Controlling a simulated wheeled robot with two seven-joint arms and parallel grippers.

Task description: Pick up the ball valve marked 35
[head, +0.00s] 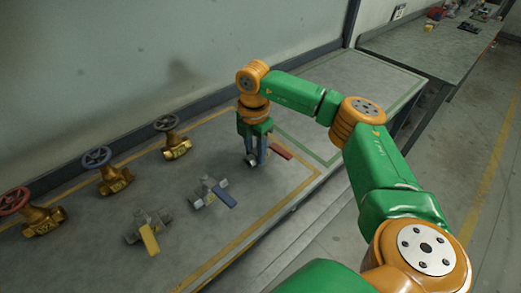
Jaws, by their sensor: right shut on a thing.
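A ball valve with a red handle (281,150) is between the fingers of my right gripper (253,163), at the right end of the table. The gripper points down and is shut on it, and the fingers hide most of its body. I cannot read its number. A ball valve with a blue handle (224,197) and one with a yellow handle (150,240) lie on the table to the left, apart from the gripper. I cannot read numbers on them. My left gripper is not in view.
Three brass gate valves stand along the wall: one with a red wheel (44,229), one with a blue wheel (117,187), one with a black wheel (177,151). The grey table (190,245) has yellow and green lines. Its right end is clear. Another bench (425,45) stands behind right.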

